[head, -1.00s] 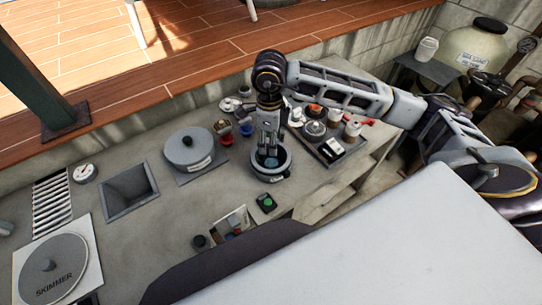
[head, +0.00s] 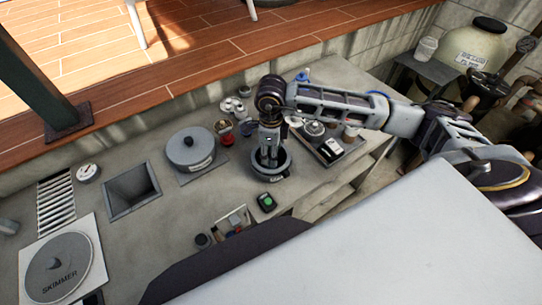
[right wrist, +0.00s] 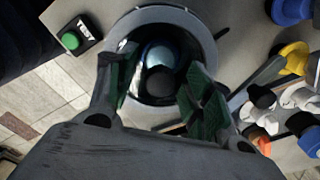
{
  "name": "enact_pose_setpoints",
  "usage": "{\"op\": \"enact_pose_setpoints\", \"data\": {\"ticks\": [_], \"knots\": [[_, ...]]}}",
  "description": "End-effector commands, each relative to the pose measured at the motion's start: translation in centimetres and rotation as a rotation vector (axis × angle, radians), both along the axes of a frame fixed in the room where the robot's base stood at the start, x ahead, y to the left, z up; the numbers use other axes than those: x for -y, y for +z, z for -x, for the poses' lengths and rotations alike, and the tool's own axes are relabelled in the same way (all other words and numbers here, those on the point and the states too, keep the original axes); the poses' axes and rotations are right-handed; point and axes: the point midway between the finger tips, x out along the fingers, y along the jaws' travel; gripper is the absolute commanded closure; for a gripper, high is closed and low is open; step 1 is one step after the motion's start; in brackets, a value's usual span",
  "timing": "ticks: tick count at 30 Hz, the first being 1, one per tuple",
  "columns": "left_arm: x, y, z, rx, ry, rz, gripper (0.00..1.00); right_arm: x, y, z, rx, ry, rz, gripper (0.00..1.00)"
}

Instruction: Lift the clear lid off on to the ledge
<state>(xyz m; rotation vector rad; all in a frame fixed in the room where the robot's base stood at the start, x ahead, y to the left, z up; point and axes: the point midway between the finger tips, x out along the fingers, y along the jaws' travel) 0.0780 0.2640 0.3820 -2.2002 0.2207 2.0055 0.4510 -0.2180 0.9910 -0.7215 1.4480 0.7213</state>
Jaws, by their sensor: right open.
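A round dark-rimmed pot (head: 284,170) stands on the concrete bench, and its pale ring rim (right wrist: 205,32) shows in the right wrist view. Inside it sits a glossy clear lid (right wrist: 157,55) with a round black knob (right wrist: 161,82). My right gripper (head: 269,158) points down into the pot. In the right wrist view its open fingers (right wrist: 160,76) stand on both sides of the knob, apart from it. In the head view the gripper hides most of the lid. My left gripper is not in view.
A green button box (head: 266,202) sits in front of the pot. A tray (head: 332,155) of small items is close on the right. A lidded round pot (head: 191,147), a square opening (head: 132,190) and a skimmer cover (head: 55,263) lie left.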

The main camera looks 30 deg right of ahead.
Motion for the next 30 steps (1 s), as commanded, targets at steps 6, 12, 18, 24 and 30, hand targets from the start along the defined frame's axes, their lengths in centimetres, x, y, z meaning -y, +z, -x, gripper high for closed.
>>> {"op": "enact_pose_setpoints", "data": {"ticks": [6, 12, 18, 24, 30], "knots": [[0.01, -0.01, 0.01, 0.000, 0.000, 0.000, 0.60, -0.01, 0.03, 0.00, 0.000, 0.000, 0.000, 0.49], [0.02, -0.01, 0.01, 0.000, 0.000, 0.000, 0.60, -0.01, 0.03, -0.01, 0.000, 0.000, 0.000, 0.74], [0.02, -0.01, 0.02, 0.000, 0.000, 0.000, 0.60, -0.01, 0.00, 0.01, 0.000, 0.000, 0.000, 1.00], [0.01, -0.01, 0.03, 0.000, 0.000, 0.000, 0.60, 0.01, 0.00, 0.01, 0.000, 0.000, 0.000, 1.00], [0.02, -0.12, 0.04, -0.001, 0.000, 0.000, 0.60, 0.01, 0.40, -0.03, 0.000, 0.000, 0.000, 1.00]]}}
